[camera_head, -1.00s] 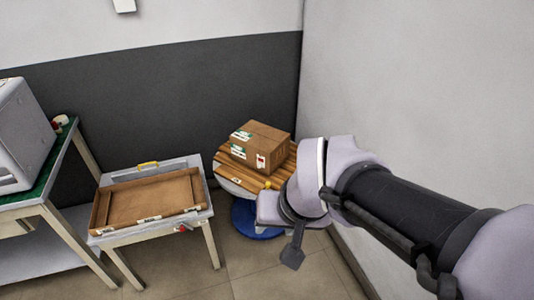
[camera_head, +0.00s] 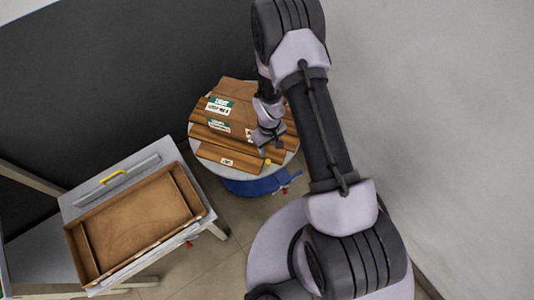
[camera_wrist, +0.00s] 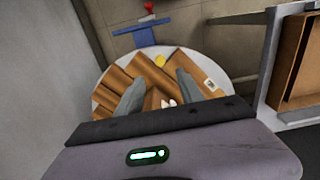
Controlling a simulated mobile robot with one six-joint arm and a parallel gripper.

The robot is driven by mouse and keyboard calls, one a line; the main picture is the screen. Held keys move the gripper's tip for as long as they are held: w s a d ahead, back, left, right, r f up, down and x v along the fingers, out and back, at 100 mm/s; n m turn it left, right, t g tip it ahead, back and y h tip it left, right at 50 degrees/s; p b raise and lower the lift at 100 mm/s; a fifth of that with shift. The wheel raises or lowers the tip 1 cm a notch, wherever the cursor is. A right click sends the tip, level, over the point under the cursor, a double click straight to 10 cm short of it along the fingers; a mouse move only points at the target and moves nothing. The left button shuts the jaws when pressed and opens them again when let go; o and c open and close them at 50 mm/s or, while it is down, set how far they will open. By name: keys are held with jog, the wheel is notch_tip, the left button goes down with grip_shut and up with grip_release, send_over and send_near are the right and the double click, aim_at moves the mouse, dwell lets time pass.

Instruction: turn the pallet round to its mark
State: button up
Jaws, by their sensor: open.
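The pallet (camera_head: 240,165) is made of wooden slats and lies on a round pale turntable (camera_head: 284,158). A taped cardboard box (camera_head: 222,120) with green-and-white labels sits on it. A small yellow spot (camera_head: 268,161) shows at the pallet's near edge; I cannot tell whether it belongs to the pallet or the turntable. My gripper (camera_head: 266,148) is low over the pallet's near right side, beside the box. In the wrist view its open fingers (camera_wrist: 160,77) point at the slats (camera_wrist: 120,80), with the yellow spot (camera_wrist: 160,60) just beyond them. Contact cannot be told.
The turntable stands on a blue base (camera_head: 255,185) with a red-tipped part at its right. Walls are close behind and at right. Floor (camera_head: 215,265) is clear in front.

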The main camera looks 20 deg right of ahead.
aim_at(268, 162)
notch_tip(268, 162, down, 12)
jog(key=b, duration=0.3)
jog(key=shift+w+b, duration=0.15)
jog(key=shift+b, duration=0.15)
jog(key=shift+c, duration=0.2)
grip_shut()
dwell(0.8)
